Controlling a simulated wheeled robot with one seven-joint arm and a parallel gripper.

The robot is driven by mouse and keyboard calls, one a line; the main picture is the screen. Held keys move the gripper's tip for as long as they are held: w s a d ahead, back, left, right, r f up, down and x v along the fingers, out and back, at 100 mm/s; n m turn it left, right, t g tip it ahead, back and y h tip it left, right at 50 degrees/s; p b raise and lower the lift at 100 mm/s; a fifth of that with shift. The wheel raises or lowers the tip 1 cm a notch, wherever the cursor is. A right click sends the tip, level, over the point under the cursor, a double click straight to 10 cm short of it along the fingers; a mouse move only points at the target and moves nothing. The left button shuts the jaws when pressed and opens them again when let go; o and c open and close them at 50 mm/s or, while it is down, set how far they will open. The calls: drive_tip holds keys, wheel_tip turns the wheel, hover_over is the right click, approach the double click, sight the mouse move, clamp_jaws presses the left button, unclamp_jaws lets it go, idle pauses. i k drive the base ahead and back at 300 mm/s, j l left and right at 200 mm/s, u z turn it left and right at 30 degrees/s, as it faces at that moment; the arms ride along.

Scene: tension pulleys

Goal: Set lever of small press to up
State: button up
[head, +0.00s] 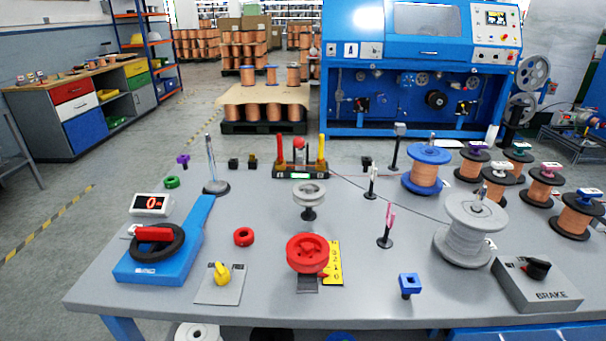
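I cannot tell for sure which item is the small press. The likeliest is a blue device (150,272) at the table's left, with a black ring (157,241) on top and a long blue arm reaching back right. A red handle (154,235) lies across the ring, roughly level. Right of it, a yellow lever-like knob (222,273) stands on a small grey plate (220,293). My gripper is in none of the frames.
The grey table (350,225) also bears a white display (152,204), a red wheel (307,253), a grey pulley (309,194), a red ring (243,237), a thin metal post (212,165), a grey spool (468,230) and a brake box (537,284). Several copper spools crowd the right.

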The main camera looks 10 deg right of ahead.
sight(298, 142)
drive_tip(key=k, duration=0.1)
drive_tip(key=i+j, duration=0.25)
drive_tip(key=i, duration=0.2)
drive_tip(key=i+j+u, duration=0.1)
drive_tip(key=i+j, duration=0.2)
drive_tip(key=i, duration=0.15)
